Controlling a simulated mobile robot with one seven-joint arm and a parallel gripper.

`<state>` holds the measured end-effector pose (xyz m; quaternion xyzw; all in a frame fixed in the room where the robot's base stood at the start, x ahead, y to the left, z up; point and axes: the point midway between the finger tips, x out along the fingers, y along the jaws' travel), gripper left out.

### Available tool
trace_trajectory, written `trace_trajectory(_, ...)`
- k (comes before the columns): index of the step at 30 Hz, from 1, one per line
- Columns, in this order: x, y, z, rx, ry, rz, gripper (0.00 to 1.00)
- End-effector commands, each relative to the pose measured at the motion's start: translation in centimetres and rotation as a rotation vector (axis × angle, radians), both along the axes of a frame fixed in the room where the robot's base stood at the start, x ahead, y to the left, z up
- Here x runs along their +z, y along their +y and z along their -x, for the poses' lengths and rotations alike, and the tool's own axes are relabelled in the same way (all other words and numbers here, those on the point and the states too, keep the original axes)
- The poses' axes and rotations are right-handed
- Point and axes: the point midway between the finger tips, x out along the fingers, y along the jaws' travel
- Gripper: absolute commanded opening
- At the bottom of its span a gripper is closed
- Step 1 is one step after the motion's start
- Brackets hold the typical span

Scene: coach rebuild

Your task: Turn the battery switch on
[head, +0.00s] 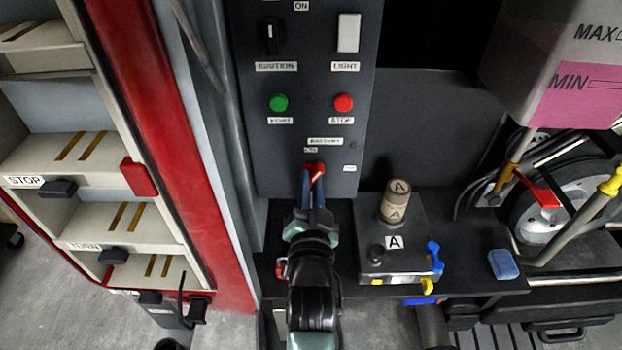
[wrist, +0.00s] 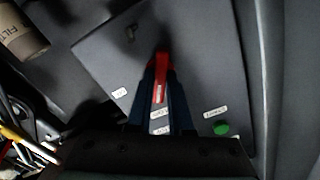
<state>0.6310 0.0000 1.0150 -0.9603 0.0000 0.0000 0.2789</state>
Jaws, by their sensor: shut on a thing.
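The battery switch (head: 315,168) is a red handle low on the dark control panel (head: 310,50), under the BATTERY label (head: 325,141). In the wrist view the red handle (wrist: 161,75) stands between the two dark blue fingers. My gripper (head: 312,185) is shut on this handle, with one finger on each side. It also shows in the wrist view (wrist: 160,85). The fingers hide part of the handle. A small label (head: 349,168) sits right of the handle and another (head: 311,150) just above it; I cannot read them surely.
On the panel above are a green button (head: 279,102), a red stop button (head: 343,103), an ignition knob (head: 272,35) and a white light switch (head: 348,33). A box marked A with a filter (head: 396,200) stands right of my arm. A red post (head: 165,120) rises on the left.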

Motion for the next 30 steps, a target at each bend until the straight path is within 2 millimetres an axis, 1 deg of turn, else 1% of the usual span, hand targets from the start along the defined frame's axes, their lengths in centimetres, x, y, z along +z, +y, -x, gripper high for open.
trace_trajectory(3,0.02,0.0,0.0,-0.001,-0.001,0.044,0.0)
trace_trajectory(11,0.02,0.0,0.0,-0.001,-0.001,0.053,0.0)
trace_trajectory(14,0.0,-0.08,-0.01,-0.001,0.0,0.128,0.0)
trace_trajectory(21,-0.01,-0.04,-0.01,-0.001,0.001,0.445,0.0)
trace_trajectory(24,-0.02,-0.06,-0.01,-0.001,0.001,0.53,0.0)
trace_trajectory(30,0.0,-0.02,-0.01,0.0,0.0,0.566,0.0)
